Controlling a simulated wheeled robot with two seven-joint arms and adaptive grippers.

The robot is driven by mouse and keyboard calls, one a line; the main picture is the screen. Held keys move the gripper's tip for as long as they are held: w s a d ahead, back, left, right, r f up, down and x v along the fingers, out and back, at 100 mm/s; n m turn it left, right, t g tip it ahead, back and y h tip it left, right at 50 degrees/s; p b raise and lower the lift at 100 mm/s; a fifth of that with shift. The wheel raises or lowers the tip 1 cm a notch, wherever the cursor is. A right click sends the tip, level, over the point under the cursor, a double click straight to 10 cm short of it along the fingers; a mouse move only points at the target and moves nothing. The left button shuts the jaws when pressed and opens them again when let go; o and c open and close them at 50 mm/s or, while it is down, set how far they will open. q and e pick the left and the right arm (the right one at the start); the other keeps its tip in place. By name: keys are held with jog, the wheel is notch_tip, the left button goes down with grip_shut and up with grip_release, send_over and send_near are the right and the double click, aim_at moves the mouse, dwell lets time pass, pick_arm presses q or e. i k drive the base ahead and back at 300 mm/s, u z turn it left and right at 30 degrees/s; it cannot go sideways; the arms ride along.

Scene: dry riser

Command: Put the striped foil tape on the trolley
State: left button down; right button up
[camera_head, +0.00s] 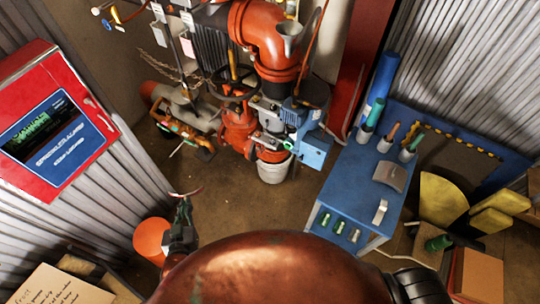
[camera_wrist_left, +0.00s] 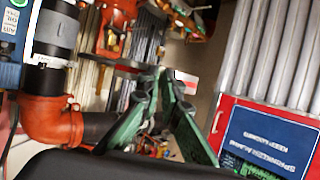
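A blue table-like unit (camera_head: 345,187) at the right of the head view may be the trolley. Its top holds cylinders at the back, a grey curved piece (camera_head: 390,176) and a pale bent piece (camera_head: 380,211). My left gripper (camera_head: 185,203) is low in the head view, left of centre, well left of the blue unit. My right gripper is not in view.
A red cabinet (camera_head: 82,100) stands at the left. Red pipework (camera_head: 268,40) with a blue box (camera_head: 314,150) fills the back, above a white bucket (camera_head: 274,172). Yellow pieces (camera_head: 440,200) lie right of the blue unit. Brown floor (camera_head: 235,205) is clear in the middle.

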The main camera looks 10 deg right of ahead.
aim_at(342, 191)
jog(key=u, duration=2.05)
jog(key=k, duration=2.4)
jog(key=z, duration=2.1)
jog(key=i, duration=0.5)
jog(key=u, duration=0.1)
